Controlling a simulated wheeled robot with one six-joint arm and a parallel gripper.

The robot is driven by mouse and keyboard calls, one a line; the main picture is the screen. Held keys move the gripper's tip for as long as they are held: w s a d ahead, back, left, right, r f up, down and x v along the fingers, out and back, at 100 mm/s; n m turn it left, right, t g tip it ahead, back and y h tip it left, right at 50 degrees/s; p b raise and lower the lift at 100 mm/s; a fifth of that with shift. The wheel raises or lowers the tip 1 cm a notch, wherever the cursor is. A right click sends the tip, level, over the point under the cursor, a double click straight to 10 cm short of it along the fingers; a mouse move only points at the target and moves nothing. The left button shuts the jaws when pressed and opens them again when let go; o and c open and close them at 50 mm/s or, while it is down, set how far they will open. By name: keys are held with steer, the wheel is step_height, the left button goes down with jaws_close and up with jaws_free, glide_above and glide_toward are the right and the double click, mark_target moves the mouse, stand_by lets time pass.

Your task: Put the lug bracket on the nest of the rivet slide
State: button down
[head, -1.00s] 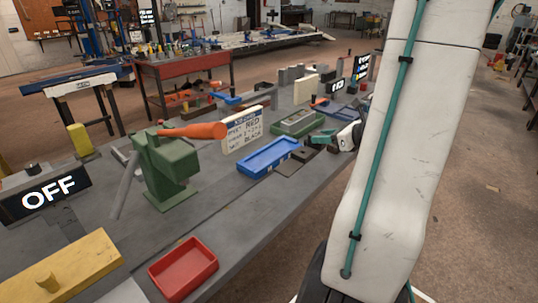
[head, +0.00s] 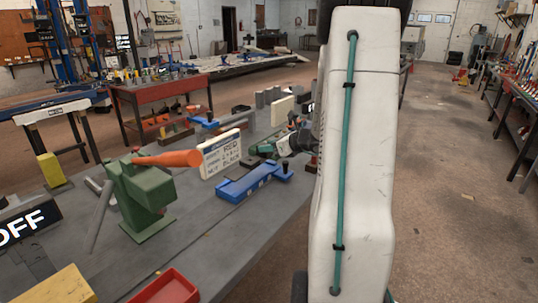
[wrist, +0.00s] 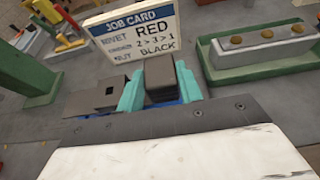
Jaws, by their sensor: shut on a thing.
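My gripper (wrist: 160,82) has its teal fingers closed on a dark grey block (wrist: 160,72), which I take for the lug bracket. Its lower part is hidden between the fingers. A dark knob (head: 284,167) shows at the fixture's right end. Some blue shows under the fingers in the wrist view. I cannot tell for certain which fixture is the rivet slide, and no nest shows clearly.
The job card (head: 221,154) stands close to my gripper. A grey block with a dark opening (wrist: 108,95) lies left of the fingers. A green tray with several brass-coloured knobs (wrist: 262,58) is at right. A green press (head: 145,195) and red tray (head: 166,288) stand nearer left.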

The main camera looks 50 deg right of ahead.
mark_target(272, 154)
steer(key=shift+w+d, duration=0.35)
steer(key=shift+w, duration=0.1)
steer(key=shift+w+d+f, duration=0.1)
steer(key=shift+f, duration=1.65)
steer(key=shift+f, duration=0.1)
steer(key=shift+f, duration=0.55)
steer(key=c, duration=0.9)
jaws_free()
steer(key=shift+r, duration=0.3)
steer(key=v, duration=1.2)
steer(key=shift+r, duration=0.25)
